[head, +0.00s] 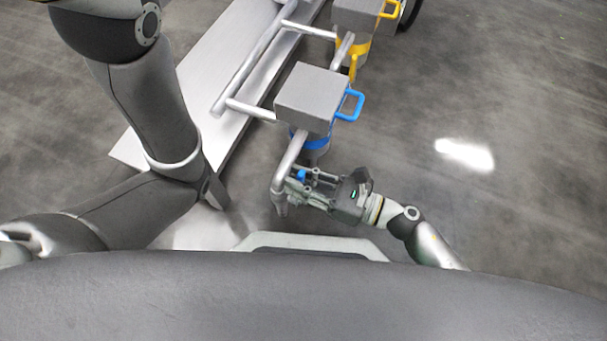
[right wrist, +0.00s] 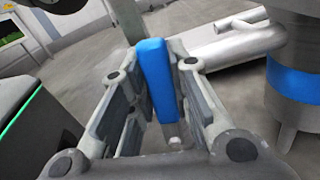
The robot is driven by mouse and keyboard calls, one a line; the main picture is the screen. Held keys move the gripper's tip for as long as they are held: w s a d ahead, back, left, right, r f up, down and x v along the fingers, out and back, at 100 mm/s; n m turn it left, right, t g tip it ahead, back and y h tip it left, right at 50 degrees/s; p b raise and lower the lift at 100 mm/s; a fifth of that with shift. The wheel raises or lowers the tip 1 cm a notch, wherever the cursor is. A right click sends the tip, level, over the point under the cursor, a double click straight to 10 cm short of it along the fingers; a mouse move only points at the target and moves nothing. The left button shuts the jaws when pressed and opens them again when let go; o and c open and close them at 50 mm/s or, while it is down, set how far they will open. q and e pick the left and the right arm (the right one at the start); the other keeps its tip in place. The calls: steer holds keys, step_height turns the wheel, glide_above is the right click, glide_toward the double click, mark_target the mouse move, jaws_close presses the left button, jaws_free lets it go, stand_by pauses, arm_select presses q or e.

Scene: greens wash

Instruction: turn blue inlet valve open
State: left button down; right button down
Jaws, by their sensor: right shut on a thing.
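The blue inlet valve's handle (right wrist: 156,78) is a blue lever that stands between the fingers of my right gripper (right wrist: 150,100) in the right wrist view. My right gripper (head: 298,184) is shut on it, beside the bent grey pipe (head: 284,172). In the head view only a small blue part of the handle (head: 302,174) shows between the fingers. The blue-banded pump (head: 310,100) with a grey box top stands just behind. My left arm comes in from the left, and its gripper cannot be made out.
A second unit with a yellow band and yellow handle (head: 357,20) stands farther back. Grey pipes (head: 255,70) run along a flat metal platform (head: 215,50) on the left. The floor on the right is clear, with a bright light reflection.

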steer(key=shift+s+a+n+b, duration=0.15)
steer(key=shift+s+n+b, duration=0.15)
steer(key=shift+s+n, duration=0.45)
steer(key=shift+n, duration=0.25)
steer(key=c, duration=1.3)
jaws_free()
steer(key=v, duration=1.2)
